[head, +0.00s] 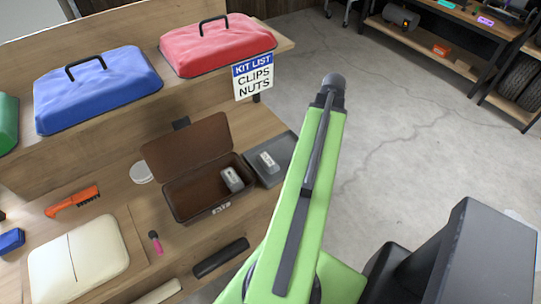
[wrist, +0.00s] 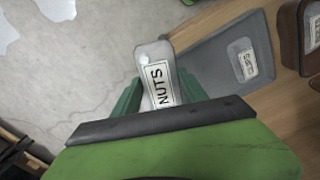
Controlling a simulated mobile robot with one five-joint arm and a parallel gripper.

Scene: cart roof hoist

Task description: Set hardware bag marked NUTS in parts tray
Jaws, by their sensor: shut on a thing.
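The bag marked NUTS (wrist: 158,70) is a clear-grey packet with a white label in the wrist view. My gripper (wrist: 157,92) is shut on it, with a green finger on each side. The grey parts tray (wrist: 203,62) lies right beside the bag in that view; the bag overlaps its left edge in the picture. A bag marked CLIPS (wrist: 243,60) lies in the tray. In the head view the tray (head: 286,146) stands right of an open brown box, partly behind my arm. My gripper and the held bag are hidden there.
The open brown box (head: 185,198) holds another small bag (head: 232,179). A kit list sign (head: 253,77) reads CLIPS, NUTS. Blue (head: 98,88) and red (head: 216,46) cases stand on the raised shelf.

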